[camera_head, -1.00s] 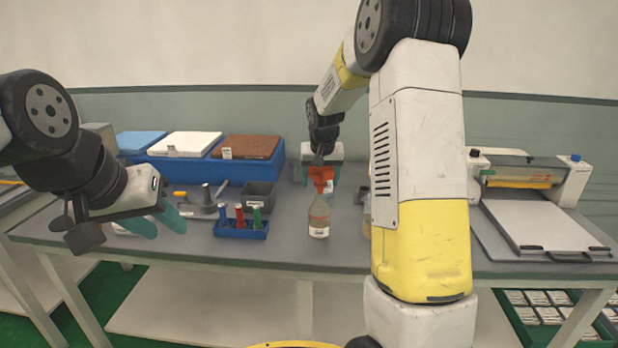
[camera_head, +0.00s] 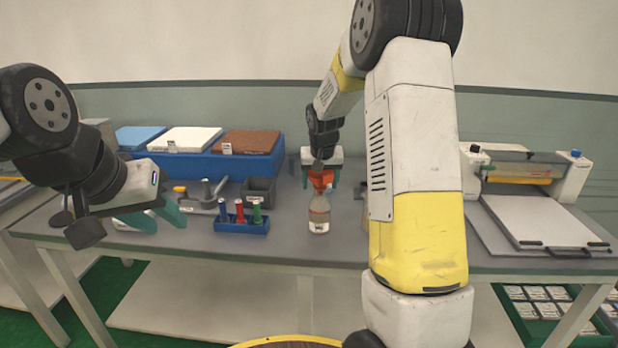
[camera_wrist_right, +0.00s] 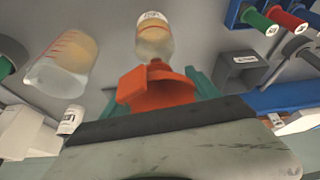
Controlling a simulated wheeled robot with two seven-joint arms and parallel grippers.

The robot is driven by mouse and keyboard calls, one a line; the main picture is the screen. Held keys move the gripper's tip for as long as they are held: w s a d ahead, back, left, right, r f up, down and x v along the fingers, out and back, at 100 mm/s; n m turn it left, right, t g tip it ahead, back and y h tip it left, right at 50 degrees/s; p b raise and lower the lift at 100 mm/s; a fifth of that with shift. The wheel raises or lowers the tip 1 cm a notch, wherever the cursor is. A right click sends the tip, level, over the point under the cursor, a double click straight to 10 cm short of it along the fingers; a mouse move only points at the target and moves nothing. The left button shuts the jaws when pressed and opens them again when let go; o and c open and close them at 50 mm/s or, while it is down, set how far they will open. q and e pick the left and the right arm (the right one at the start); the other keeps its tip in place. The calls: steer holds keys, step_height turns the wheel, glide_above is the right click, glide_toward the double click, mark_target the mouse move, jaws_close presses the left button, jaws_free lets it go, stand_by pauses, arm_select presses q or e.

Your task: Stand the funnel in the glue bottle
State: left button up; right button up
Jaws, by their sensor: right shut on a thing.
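The glue bottle (camera_head: 319,216) is clear with a pale label and stands upright on the table; the right wrist view shows it too (camera_wrist_right: 154,42). My right gripper (camera_head: 321,176) is shut on the orange funnel (camera_head: 320,182), directly above the bottle. In the right wrist view the funnel (camera_wrist_right: 162,92) lies between the teal fingers, its narrow end at the bottle's mouth. Whether the spout is inside the neck or just touching it I cannot tell. My left gripper (camera_head: 157,217) is open and empty over the table's left front.
A blue rack (camera_head: 241,227) with coloured-handled tools stands left of the bottle, with a grey bin (camera_head: 259,190) behind it. A measuring beaker (camera_wrist_right: 62,66) stands close by, mostly hidden by my arm in the head view. A press (camera_head: 540,210) is at right.

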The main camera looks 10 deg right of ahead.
mark_target(321, 184)
steer(key=shift+f, duration=0.6)
steer(key=o, duration=1.4)
steer(key=shift+v, duration=3.85)
